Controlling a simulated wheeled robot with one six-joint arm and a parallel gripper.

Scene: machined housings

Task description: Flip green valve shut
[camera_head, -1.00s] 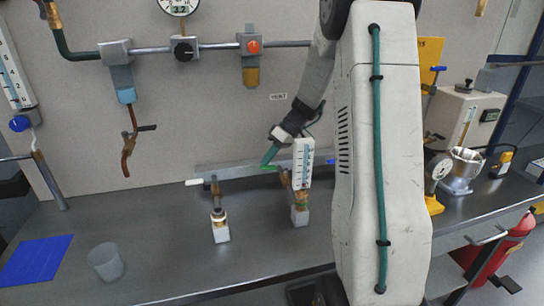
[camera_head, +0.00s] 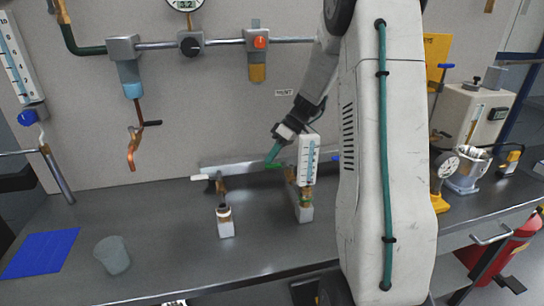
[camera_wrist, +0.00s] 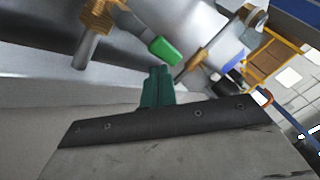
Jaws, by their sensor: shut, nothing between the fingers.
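The green valve handle (camera_wrist: 163,50) shows in the wrist view as a green-tipped lever on a brass valve body (camera_wrist: 100,17). In the head view the green handle (camera_head: 275,166) is a small green piece just left of the white flowmeter and is partly hidden. My gripper (camera_head: 270,158) has teal fingers and is shut and empty, right beside the handle. In the wrist view the shut fingers of my gripper (camera_wrist: 156,75) lie just below the green tip. I cannot tell whether they touch it.
The white flowmeter (camera_head: 308,158) stands close right of my gripper. A white-handled valve (camera_head: 204,177) is to the left on the same rail. A clear beaker (camera_head: 112,255) and blue mat (camera_head: 40,253) lie at the left. The bench front is mostly clear.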

